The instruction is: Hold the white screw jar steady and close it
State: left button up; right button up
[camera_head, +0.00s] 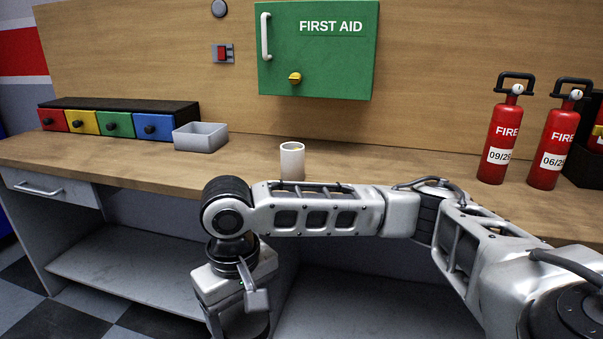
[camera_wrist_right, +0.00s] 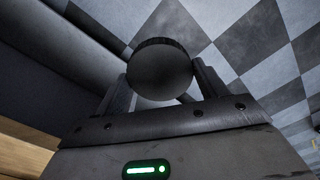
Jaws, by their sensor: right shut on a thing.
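The white screw jar (camera_head: 291,162) stands upright on the wooden bench, near its front edge, with its top open and no lid on it. My right gripper (camera_wrist_right: 162,88) is shut on a dark round lid (camera_wrist_right: 160,70) with a ridged rim, seen between the two fingers in the right wrist view. In the head view my right arm reaches across from the right, in front of the bench. Its hand points down, left of the jar and below the bench top, apart from the jar. My left gripper is not in view.
A grey open bin (camera_head: 200,138) and a row of coloured drawers (camera_head: 115,124) stand at the left of the bench. A green first aid cabinet (camera_head: 316,60) hangs behind the jar. The bench around the jar is clear.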

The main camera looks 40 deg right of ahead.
aim_at(292, 161)
jog(key=z, duration=1.25)
jog(key=i, duration=0.3)
